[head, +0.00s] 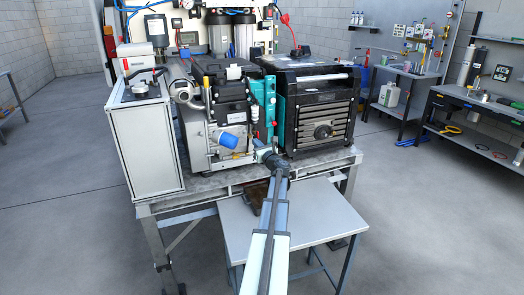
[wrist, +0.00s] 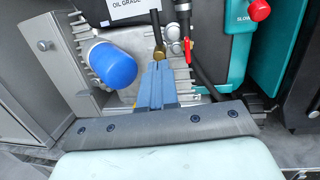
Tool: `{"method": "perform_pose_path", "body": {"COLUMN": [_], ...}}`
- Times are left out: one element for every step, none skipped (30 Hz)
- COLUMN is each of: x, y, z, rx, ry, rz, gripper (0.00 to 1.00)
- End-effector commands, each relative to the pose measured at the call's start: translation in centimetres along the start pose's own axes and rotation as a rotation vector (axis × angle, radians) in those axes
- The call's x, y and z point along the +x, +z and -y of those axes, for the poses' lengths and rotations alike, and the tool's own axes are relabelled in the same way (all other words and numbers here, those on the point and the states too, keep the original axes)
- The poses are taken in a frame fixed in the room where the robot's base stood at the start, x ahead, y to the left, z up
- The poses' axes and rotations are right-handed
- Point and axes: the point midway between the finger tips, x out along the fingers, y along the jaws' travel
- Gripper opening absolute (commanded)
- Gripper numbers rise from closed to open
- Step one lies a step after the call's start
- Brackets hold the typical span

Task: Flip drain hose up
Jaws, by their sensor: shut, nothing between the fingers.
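In the wrist view, a dark hose (wrist: 203,82) runs down behind my fingers' right side, below a small red-handled valve (wrist: 187,47). It looks like the drain hose, but I cannot be sure. A thin black rod or tube (wrist: 156,25) with a brass fitting (wrist: 159,52) stands just beyond my fingertips. My gripper (wrist: 157,66) is shut and empty, its blue-grey fingers pressed together just below the brass fitting; I cannot tell whether they touch it. In the head view my gripper (head: 262,151) is in front of the machine's lower right side, and the arm hides the hose.
A blue cylindrical filter (wrist: 114,65) sticks out left of my fingers and also shows in the head view (head: 228,140). A teal panel with a red button (wrist: 257,10) is at right. A black slatted unit (head: 318,108) stands right of the machine. A low grey table (head: 325,212) is below.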

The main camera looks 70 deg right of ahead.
Motion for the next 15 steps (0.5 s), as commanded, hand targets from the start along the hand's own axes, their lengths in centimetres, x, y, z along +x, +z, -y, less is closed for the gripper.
{"method": "perform_pose_path", "body": {"x": [0.9,1.3,1.7,2.0,2.2,2.5,2.6,2.8,2.9,3.0,3.0,3.1,3.1,3.1,3.1], "y": [0.0,0.0,0.0,0.0,0.0,0.0,0.0,0.0,0.0,0.0,0.0,0.0,0.0,0.0,0.0], "z": [0.1,0.1,0.1,0.1,0.1,0.0,0.0,0.0,0.0,0.0,0.0,0.0,0.0,0.0,0.0], "rx": [0.0,0.0,0.0,0.0,0.0,0.0,0.0,0.0,0.0,0.0,0.0,0.0,0.0,0.0,0.0], "ry": [0.0,0.0,0.001,0.001,0.001,0.001,0.001,0.001,0.001,0.001,0.001,0.0,0.0,0.0,0.0], "rz": [0.0,0.0,0.0,0.0,0.0,0.0,0.0,0.0,0.0,0.0,0.0,0.0,0.0,0.0,0.0], "gripper": [0.0,0.0,0.0,0.0,0.0,0.0,0.0,0.0,0.0,0.0,0.0,0.0,0.0,0.0,0.0]}}
